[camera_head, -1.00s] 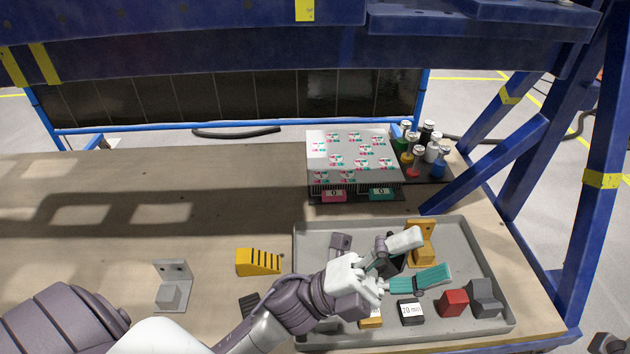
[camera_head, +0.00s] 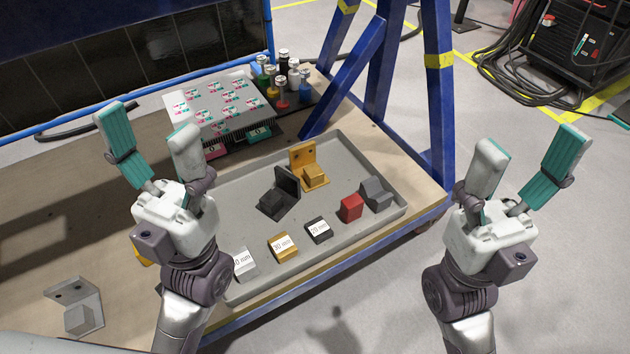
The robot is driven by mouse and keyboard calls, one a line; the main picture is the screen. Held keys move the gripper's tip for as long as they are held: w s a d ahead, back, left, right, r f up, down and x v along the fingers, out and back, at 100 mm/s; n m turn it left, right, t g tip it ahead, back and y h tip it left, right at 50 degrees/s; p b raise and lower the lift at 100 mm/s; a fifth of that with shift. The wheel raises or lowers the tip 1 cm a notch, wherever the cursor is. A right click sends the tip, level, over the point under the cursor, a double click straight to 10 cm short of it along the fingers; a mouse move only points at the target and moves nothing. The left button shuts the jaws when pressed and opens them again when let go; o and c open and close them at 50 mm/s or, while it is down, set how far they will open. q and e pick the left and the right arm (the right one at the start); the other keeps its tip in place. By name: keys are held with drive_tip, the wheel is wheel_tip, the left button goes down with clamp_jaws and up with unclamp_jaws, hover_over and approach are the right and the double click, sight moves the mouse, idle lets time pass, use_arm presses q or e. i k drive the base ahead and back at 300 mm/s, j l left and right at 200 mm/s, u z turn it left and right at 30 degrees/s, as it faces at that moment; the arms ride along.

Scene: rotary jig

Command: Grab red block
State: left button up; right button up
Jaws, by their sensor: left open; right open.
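The red block (camera_head: 351,208) sits in the grey tray (camera_head: 372,157), near its front right part, beside a dark grey angled block. Nothing holds it. My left gripper (camera_head: 150,140) is open and empty, raised in front of the tray's left side, with its fingers pointing up. My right gripper (camera_head: 528,155) is open and empty, to the right of the table and of the red block, also with fingers up. Both grippers are well apart from the red block.
The tray also holds a dark grey block (camera_head: 376,194), a black bracket (camera_head: 280,194), a yellow bracket (camera_head: 309,168) and several labelled blocks. Small bottles (camera_head: 283,80) stand behind it. A blue frame post (camera_head: 437,100) rises at the table's right corner. A grey bracket (camera_head: 78,305) lies at left.

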sight(352, 207)
drive_tip(key=k+j+u, duration=0.1)
drive_tip(key=j, duration=0.2)
drive_tip(key=k+j+u, duration=0.2)
drive_tip(key=k+j, duration=0.15)
drive_tip(key=j, duration=0.25)
drive_tip(key=k+j+u, duration=0.1)
drive_tip(key=j, duration=0.2)
